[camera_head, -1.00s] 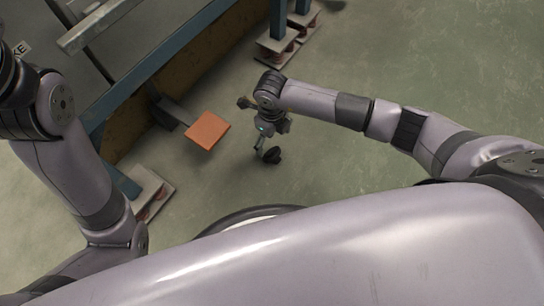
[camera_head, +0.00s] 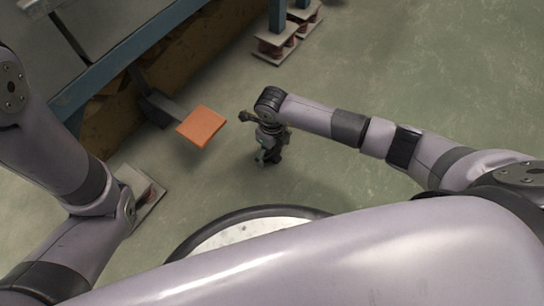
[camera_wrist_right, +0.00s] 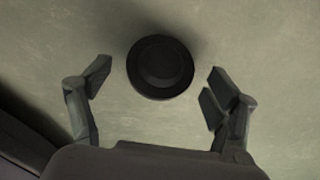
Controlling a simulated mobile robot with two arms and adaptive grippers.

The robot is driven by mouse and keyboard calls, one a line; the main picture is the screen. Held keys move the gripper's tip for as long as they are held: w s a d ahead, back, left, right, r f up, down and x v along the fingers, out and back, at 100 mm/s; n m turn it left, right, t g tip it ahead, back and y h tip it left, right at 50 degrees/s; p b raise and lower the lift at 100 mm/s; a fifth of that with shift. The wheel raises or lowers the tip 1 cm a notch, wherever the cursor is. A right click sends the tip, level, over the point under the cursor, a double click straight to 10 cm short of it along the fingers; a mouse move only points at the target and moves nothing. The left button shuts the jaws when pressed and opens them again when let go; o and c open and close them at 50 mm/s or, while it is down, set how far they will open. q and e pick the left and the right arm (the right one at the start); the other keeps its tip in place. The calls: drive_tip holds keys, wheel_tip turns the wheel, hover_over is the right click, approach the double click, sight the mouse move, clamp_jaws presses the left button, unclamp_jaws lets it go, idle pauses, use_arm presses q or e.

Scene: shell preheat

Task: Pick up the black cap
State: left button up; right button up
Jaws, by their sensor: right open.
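The black cap (camera_wrist_right: 160,67) is a round, dark disc with a raised middle. In the right wrist view it lies on the floor just ahead of my right gripper (camera_wrist_right: 156,80), between the lines of its two fingers. The fingers are spread wide, one on each side, with a gap to the cap; the gripper is empty. In the head view my right gripper (camera_head: 267,157) points down near the floor, and I cannot pick the cap out from the dark gripper parts. My left gripper is not in view; only my left arm shows.
An orange pedal plate (camera_head: 202,126) sticks out from the machine frame (camera_head: 130,55), left of my right gripper. Footed supports (camera_head: 275,47) stand at the back, and another footplate (camera_head: 140,196) is at the left. Floor (camera_head: 390,90) to the right is clear.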

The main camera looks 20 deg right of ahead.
wheel_tip(320, 180, down, 2)
drive_tip(key=shift+f+b, duration=0.2)
drive_tip(key=shift+b, duration=0.3)
drive_tip(key=shift+r, duration=0.1)
drive_tip(key=c, duration=1.2)
drive_tip(key=shift+c, duration=0.2)
